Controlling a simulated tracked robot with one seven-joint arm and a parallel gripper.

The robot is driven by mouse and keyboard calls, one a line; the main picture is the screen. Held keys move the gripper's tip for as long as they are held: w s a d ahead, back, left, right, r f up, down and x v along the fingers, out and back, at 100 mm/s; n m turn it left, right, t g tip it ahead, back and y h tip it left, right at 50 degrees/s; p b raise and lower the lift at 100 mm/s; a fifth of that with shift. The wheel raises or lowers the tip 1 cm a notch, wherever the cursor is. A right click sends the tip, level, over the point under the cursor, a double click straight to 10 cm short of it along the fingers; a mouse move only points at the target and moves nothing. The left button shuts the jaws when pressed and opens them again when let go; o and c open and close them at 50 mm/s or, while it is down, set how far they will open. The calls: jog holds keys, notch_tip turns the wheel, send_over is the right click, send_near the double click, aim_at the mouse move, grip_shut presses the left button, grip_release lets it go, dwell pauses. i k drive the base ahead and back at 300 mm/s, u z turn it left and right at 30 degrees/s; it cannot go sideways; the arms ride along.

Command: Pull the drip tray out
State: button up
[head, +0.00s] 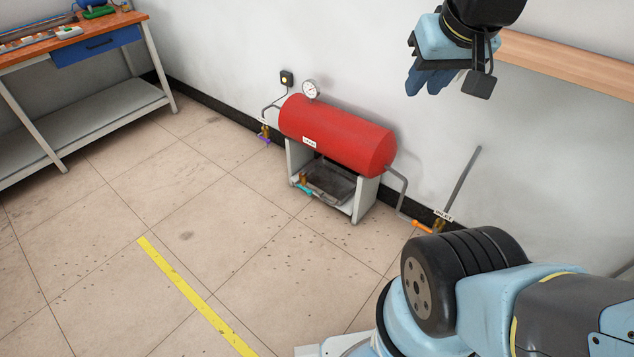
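The drip tray (331,188) is a dark, shallow tray under the red cylindrical heater tank (338,134). It sits low between the tank's white side supports, and the tank hides its back part. My gripper (420,82) is at the top of the head view, high up in front of the wall, to the right of the tank and well apart from the tray. Its blue fingers point down and left. I see nothing held, but the angle does not show whether the fingers are apart.
A teal-handled valve (303,188) is at the tray's left front. Pipes with an orange-handled valve (423,226) stand to the right, and a purple-handled valve (264,140) to the left. A workbench (70,50) is at the far left. The tiled floor before the tank is clear.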

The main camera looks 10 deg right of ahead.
aim_at(329, 180)
jog(key=z, duration=0.1)
jog(key=k, duration=0.9)
jog(key=u, duration=0.2)
jog(key=i, duration=0.9)
jog(key=z, duration=0.1)
jog(key=k, duration=0.6)
jog(key=z, duration=0.5)
jog(key=i, duration=1.1)
jog(key=u, duration=0.2)
